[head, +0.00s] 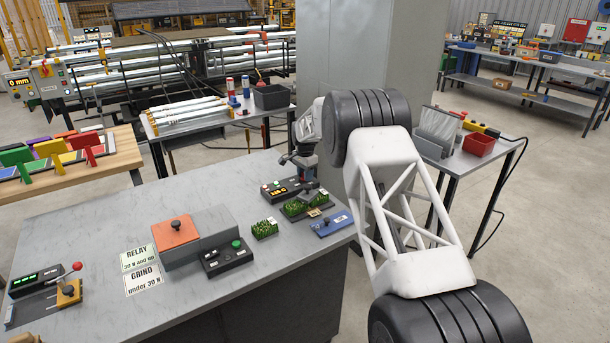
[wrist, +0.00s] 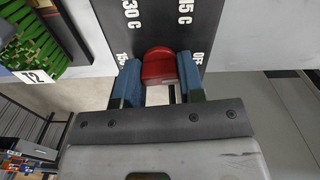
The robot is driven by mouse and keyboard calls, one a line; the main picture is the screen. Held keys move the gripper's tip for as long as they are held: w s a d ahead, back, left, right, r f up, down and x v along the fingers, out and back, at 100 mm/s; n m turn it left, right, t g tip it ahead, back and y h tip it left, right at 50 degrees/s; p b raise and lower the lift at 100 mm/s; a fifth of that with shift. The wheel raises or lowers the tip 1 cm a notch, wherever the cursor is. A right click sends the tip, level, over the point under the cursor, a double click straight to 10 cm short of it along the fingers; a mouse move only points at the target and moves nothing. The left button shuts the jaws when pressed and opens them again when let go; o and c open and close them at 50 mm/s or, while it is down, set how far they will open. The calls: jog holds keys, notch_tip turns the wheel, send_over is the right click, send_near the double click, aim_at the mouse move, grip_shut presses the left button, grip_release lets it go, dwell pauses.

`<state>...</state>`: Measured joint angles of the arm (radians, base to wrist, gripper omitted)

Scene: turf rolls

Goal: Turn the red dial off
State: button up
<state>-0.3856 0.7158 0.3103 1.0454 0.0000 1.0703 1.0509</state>
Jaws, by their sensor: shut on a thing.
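The red dial (wrist: 159,67) sits on a dark panel (wrist: 160,22) in the wrist view. White markings around it read 30 C, 15 C and what looks like OFF at its right; one mark at its left is partly covered. My gripper (wrist: 158,80) is shut on the dial, with a blue pad on each side of it. I cannot tell which mark the dial points to. In the head view my gripper (head: 302,160) is over the far right part of the grey bench, and the red dial cannot be made out there.
Green turf pieces (head: 264,229) lie on the bench (head: 90,240), one with a tag reading 12 (wrist: 35,76) in the wrist view. An orange-topped box (head: 176,233), a black box with a green button (head: 228,257) and a blue device (head: 332,223) stand nearby.

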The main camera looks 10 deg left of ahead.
jog(key=shift+m, duration=0.7)
jog(key=o, duration=0.9)
jog(key=shift+o, duration=0.2)
jog(key=shift+r, duration=3.95)
